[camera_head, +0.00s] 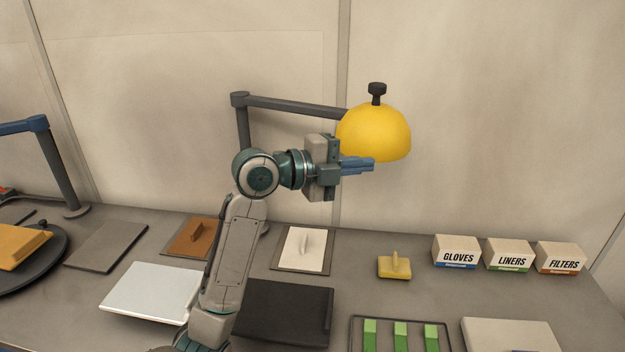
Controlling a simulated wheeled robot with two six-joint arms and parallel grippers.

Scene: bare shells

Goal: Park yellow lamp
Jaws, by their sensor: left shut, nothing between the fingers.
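The yellow lamp (378,132) has a dome shade with a black knob (377,92) on top. Its dark jointed arm (295,106) runs left from the shade to an upright post, which my arm partly hides. The shade hangs well above the table. My left gripper (368,164) is shut and empty, its blue fingers pointing right. The fingers overlap the shade's lower left edge in the picture; I cannot tell whether they touch it. My right gripper is not in view.
On the grey table are a yellow handled block (394,268), a white handled piece (303,247), boxes marked GLOVES (456,251), LINERS (508,255) and FILTERS (560,258), a black panel (285,312) and a rack of green blocks (400,335).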

